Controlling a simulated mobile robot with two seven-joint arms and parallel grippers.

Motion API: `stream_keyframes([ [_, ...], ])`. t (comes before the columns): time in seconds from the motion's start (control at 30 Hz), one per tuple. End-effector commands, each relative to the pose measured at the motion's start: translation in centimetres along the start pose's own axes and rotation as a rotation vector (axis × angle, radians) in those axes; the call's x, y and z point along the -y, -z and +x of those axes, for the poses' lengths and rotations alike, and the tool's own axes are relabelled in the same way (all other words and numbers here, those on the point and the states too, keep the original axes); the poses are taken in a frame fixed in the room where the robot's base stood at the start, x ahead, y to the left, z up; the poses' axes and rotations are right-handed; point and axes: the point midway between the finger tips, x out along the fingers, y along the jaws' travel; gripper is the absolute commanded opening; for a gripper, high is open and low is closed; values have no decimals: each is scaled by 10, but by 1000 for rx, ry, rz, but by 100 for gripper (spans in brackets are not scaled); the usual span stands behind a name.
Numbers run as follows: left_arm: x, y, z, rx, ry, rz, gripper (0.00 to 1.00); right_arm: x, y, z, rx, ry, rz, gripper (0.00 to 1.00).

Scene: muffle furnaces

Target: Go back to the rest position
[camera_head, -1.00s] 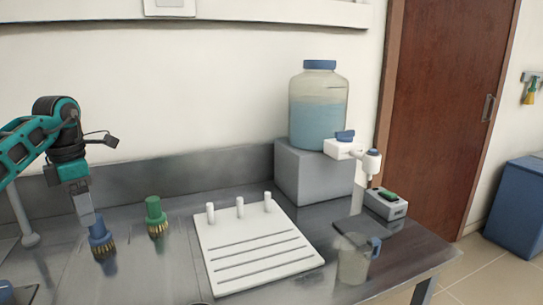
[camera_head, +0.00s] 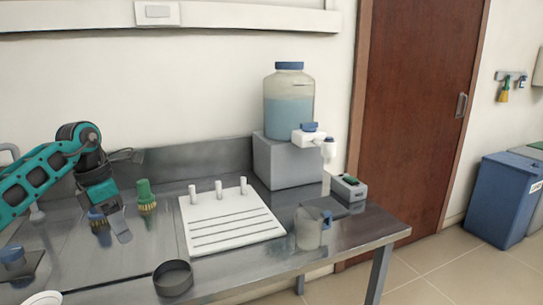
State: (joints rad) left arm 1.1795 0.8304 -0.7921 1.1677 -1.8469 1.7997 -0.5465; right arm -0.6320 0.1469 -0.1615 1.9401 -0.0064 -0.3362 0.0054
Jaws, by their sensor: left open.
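My left gripper (camera_head: 117,224) is at the left of the camera_head view, above the metal table (camera_head: 120,262). Its jaws point down and it holds nothing that I can see. My right gripper is not in view.
A white rack board (camera_head: 228,235) with pegs lies mid-table. A large jar (camera_head: 289,105) sits on a grey block (camera_head: 286,165). A clear beaker (camera_head: 308,232) stands near the right edge. A dark round dish (camera_head: 173,280) lies in front. Blue bins (camera_head: 503,195) stand on the floor at right.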

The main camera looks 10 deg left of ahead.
Motion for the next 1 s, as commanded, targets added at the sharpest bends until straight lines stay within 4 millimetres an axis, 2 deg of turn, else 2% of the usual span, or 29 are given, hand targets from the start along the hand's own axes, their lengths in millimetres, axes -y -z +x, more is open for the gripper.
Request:
stream_keyframes([
  [0.03,16,-16,24,54,51,19,68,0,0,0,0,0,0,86],
  [0.1,41,-40,51,150,129,34,68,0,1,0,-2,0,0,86],
  [0.17,67,-61,74,243,213,33,68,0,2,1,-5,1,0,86],
  [0.2,88,-74,89,310,278,23,68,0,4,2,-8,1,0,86],
  [0.3,142,-106,116,489,464,-47,68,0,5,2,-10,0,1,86],
  [0.4,189,-129,129,656,663,-177,68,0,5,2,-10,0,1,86],
  [0.53,231,-146,132,843,919,-433,68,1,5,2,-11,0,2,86],
  [0.63,246,-149,133,956,1101,-691,68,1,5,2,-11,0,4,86],
  [0.77,245,-137,142,1053,1306,-1096,68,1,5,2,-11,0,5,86],
  [0.87,237,-116,160,1084,1427,-1451,68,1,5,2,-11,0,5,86],
  [1.0,229,-66,202,1057,1525,-2000,68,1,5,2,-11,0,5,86],
])
